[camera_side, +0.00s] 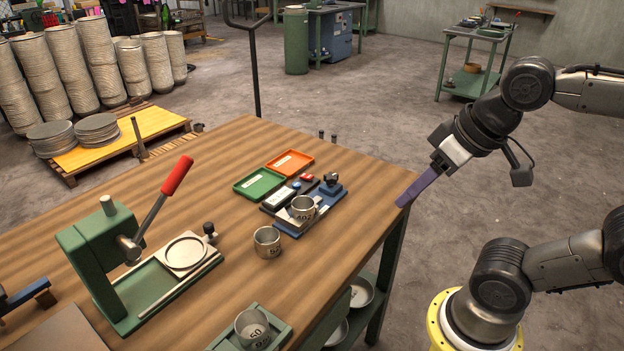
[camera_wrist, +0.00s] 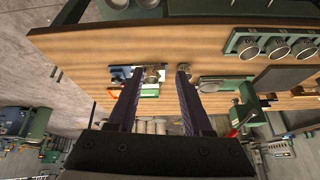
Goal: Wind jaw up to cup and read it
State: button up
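A metal cup (camera_side: 303,208) with a dark number stands on the blue measuring fixture (camera_side: 287,229), which has a dark knob (camera_side: 331,181) at its back right. The fixture (camera_wrist: 121,74) and cup (camera_wrist: 152,75) also show small in the wrist view. The jaw is too small to pick out, so I cannot tell whether it touches the cup. A second cup (camera_side: 267,242) stands on the bare table in front. My gripper (camera_side: 403,202) is off the table's right edge, away from the fixture. In the wrist view my gripper (camera_wrist: 160,72) has its two dark fingers apart, with nothing held.
A green tray (camera_side: 258,184) and an orange tray (camera_side: 290,163) lie behind the fixture. A green press (camera_side: 92,250) with a red-handled lever (camera_side: 178,175) stands at left. A green rack (camera_side: 279,337) with a cup (camera_side: 251,328) is at the front. The table's right side is clear.

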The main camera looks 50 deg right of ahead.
jog(key=o, duration=0.4)
jog(key=shift+m+g, duration=0.3)
jog(key=shift+m, duration=0.6)
jog(key=w+r, duration=0.2)
jog(key=r, duration=0.1)
jog(key=w+r, duration=0.1)
jog(key=w, duration=0.1)
jog(key=shift+d+r, duration=0.15)
jog(key=shift+d, duration=0.2)
jog(key=w+d+r+m, duration=0.2)
jog(key=w+r, duration=0.1)
jog(key=w, duration=0.2)
jog(key=m+g, duration=0.5)
send_over(331, 176)
notch_tip(331, 176, down, 10)
jog(key=f, duration=0.1)
notch_tip(331, 176, down, 13)
jog(key=shift+d+r, duration=0.1)
grip_shut()
